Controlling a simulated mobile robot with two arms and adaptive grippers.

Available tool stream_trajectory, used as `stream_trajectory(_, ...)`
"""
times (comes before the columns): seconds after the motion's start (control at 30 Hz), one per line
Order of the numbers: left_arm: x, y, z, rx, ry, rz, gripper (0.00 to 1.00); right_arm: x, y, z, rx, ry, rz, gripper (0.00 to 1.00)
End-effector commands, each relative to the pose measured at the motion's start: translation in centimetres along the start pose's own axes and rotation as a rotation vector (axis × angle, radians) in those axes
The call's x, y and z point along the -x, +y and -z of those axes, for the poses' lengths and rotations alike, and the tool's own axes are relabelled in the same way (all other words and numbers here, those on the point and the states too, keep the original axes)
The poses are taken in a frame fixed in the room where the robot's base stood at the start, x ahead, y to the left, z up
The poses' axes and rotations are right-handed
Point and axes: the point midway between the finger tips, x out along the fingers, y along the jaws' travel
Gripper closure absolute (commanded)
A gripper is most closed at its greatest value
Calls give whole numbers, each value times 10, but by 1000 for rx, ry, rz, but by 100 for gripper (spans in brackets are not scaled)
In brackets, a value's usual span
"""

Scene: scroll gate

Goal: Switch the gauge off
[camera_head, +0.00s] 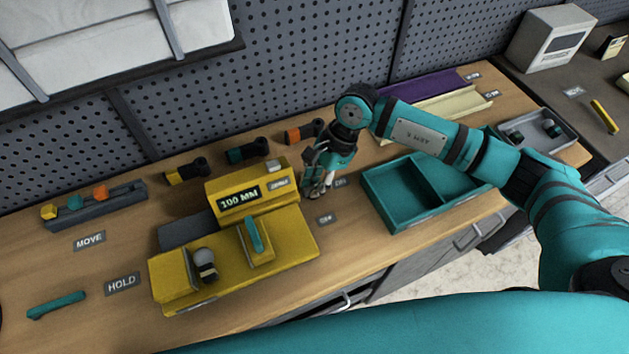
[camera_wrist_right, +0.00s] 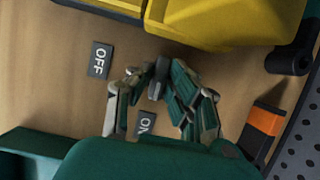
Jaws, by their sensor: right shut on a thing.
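The yellow gauge (camera_head: 252,192) stands on the workbench, with a display reading 100 MM. Its yellow body also shows at the top of the right wrist view (camera_wrist_right: 222,22). My right gripper (camera_head: 318,190) is at the gauge's right side, pointing down. In the right wrist view its fingers (camera_wrist_right: 158,92) are closed around a small dark grey lever (camera_wrist_right: 157,82) beside the gauge. The OFF label (camera_wrist_right: 99,60) lies to the left of the fingers there, and the ON label (camera_wrist_right: 146,125) lies partly hidden below them. My left gripper is not in view.
A yellow fixture (camera_head: 290,245) with a teal handle stands in front of the gauge. A teal divided tray (camera_head: 400,222) is to the right. Several dark cylinders with coloured bands, one orange (camera_head: 300,134), lie behind. A teal bar (camera_head: 56,305) lies at the left front.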

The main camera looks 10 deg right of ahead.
Motion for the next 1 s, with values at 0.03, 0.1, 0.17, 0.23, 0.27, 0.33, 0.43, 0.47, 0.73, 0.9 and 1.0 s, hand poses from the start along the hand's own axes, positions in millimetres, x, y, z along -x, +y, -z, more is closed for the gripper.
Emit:
stream_trajectory(0.03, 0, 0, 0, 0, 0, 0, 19, 0, 0, 0, 0, 0, 1, 100)
stream_trajectory(0.1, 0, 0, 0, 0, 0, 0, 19, 0, 0, 0, -2, 0, 2, 100)
stream_trajectory(0.17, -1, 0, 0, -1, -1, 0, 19, 0, 0, 0, -6, 0, 4, 100)
stream_trajectory(0.23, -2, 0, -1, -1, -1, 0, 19, 0, 0, 0, -18, 0, 9, 100)
stream_trajectory(0.27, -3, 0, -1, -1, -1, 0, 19, 0, 0, 1, -24, 0, 12, 100)
stream_trajectory(0.33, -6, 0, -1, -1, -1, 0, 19, -1, 0, 1, -46, 0, 21, 100)
stream_trajectory(0.43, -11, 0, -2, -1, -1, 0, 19, -2, 0, 1, -92, 0, 40, 100)
stream_trajectory(0.47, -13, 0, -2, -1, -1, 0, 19, -2, 1, 1, -108, 0, 48, 100)
stream_trajectory(0.73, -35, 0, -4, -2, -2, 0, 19, -3, 2, 1, -315, -1, 136, 100)
stream_trajectory(0.9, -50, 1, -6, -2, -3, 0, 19, -4, 2, 1, -464, -2, 198, 100)
stream_trajectory(1.0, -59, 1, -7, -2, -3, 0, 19, -4, 2, 0, -551, -2, 235, 100)
